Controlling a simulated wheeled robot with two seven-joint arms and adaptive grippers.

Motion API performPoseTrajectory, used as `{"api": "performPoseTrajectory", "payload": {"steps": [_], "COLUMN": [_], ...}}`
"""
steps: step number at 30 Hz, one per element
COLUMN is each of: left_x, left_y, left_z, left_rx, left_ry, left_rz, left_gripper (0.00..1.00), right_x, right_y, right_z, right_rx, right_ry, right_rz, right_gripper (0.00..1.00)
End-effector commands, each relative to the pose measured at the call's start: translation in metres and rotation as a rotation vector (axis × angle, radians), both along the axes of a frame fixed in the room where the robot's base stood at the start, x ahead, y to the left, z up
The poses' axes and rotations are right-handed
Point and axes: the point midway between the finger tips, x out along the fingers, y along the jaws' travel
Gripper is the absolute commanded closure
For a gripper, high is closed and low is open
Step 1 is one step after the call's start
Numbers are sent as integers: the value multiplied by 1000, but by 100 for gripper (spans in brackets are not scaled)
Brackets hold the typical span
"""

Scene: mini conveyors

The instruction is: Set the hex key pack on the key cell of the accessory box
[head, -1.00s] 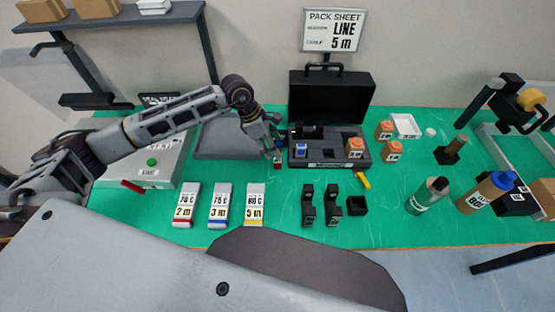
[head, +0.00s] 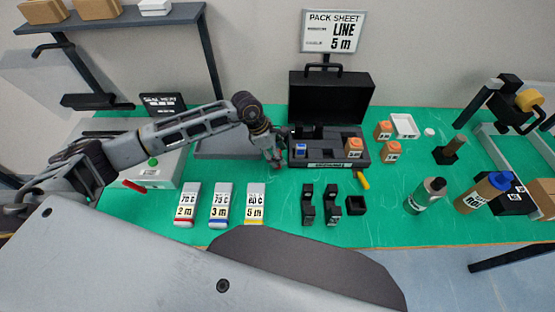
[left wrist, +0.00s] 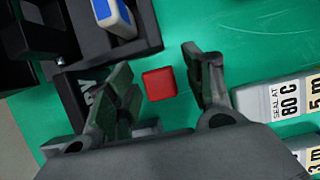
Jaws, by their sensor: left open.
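The accessory box (head: 343,163) is an open black case at the middle back of the green table, its lid upright. A blue-and-white piece (head: 300,149) sits in its left part, and an orange block (head: 354,147) in its right part. Which cell is the key cell, I cannot tell. A small red block (left wrist: 160,83) shows between my left gripper's fingers; it may be the hex key pack. My left gripper (head: 275,164) is low beside the box's left side, open, its fingers (left wrist: 168,88) either side of the block with gaps. My right gripper is not in view.
Black holders (head: 320,205) and a yellow-handled tool (head: 363,180) lie in front of the box. Orange blocks (head: 391,151), a white tray (head: 405,126) and bottles (head: 427,195) are to the right.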

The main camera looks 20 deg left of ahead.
Motion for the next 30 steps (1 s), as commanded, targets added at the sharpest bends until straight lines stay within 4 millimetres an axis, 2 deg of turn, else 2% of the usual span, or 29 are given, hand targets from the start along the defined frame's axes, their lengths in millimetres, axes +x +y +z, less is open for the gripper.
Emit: {"api": "performPoseTrajectory", "payload": {"steps": [2,12,23,30], "left_x": [0,0,0,1], "left_y": [0,0,0,0], "left_z": [0,0,4,25], "left_rx": [0,0,0,-1], "left_ry": [0,0,-1,-3], "left_rz": [0,0,-1,-1], "left_gripper": [55,98,100,100], "right_x": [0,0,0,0], "right_y": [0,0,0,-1], "right_z": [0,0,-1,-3], "right_rx": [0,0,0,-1], "right_ry": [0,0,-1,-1], "right_rz": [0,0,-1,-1], "right_gripper": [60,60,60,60]}}
